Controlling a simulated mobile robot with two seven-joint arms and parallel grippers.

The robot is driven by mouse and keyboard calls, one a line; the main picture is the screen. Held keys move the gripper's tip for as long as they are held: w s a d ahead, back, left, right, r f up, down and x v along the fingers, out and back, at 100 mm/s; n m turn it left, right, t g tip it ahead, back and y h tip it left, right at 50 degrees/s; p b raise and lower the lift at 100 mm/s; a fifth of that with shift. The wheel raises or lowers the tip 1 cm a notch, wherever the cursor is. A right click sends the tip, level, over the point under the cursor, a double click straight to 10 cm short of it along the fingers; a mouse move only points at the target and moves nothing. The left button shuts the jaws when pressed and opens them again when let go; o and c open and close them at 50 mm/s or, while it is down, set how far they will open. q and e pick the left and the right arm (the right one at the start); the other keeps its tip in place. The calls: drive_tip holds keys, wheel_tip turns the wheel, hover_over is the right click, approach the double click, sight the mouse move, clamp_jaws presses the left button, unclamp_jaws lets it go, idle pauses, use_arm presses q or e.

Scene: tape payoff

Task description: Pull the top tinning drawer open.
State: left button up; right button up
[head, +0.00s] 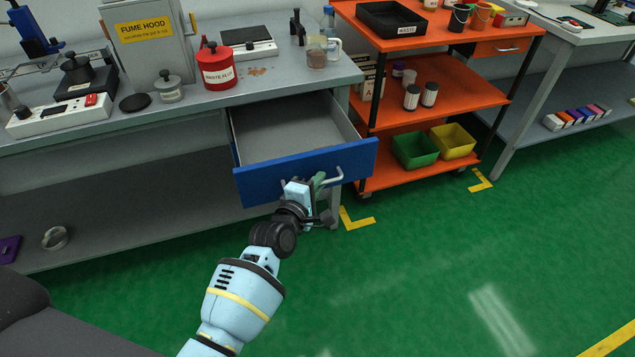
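The drawer (250,186) under the grey bench has a blue front and stands pulled out, with its empty grey inside showing. Its pale bar handle (337,177) is on the front, partly covered by my gripper. My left gripper (318,184) is at the handle, its fingers overlapping the bar in the head view. The gripper's own body hides much of the fingers, so I cannot tell whether they are closed on the bar. My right gripper is not in view.
The bench top (203,110) carries a red waste pot (217,70), a scale and a beaker. An orange cart (440,97) with green and yellow bins stands just right of the drawer. The green floor (400,280) in front is clear.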

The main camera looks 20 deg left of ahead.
use_arm(q)
drive_tip(key=o, duration=0.4)
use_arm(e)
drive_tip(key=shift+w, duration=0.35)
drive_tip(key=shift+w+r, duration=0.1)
use_arm(q)
drive_tip(key=v, duration=0.8)
drive_tip(key=shift+p, duration=0.45)
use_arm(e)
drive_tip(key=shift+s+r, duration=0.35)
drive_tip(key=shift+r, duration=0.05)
use_arm(q)
drive_tip(key=shift+w, duration=0.15)
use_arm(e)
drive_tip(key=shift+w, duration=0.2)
